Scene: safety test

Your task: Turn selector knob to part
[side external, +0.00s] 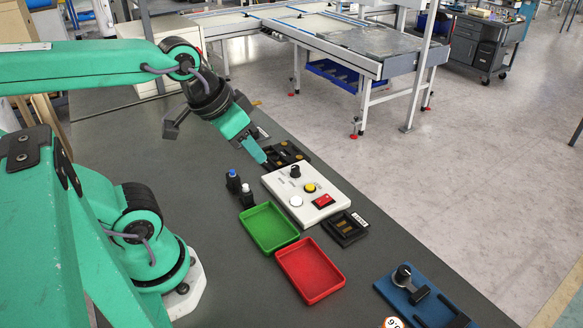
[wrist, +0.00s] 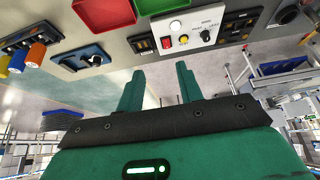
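The selector knob is a small black knob (side external: 295,171) at the far end of a white control panel (side external: 280,183). The panel also bears a yellow button (side external: 310,188), a white button (side external: 296,201) and a red switch (side external: 323,201). In the wrist view the knob (wrist: 205,36) sits above and right of my fingers. My gripper (side external: 262,160) is just left of the panel's far edge in the side view, apart from the knob. In the wrist view my gripper (wrist: 160,68) has its two fingers wide apart with nothing between them. The knob's markings are too small to read.
A green tray (side external: 269,228) and a red tray (side external: 310,270) lie in front of the panel. Small bottles (side external: 233,181) stand left. Black fixtures (side external: 345,228) flank the panel. A blue board (side external: 425,298) lies at lower right. The grey bench left of the trays is clear.

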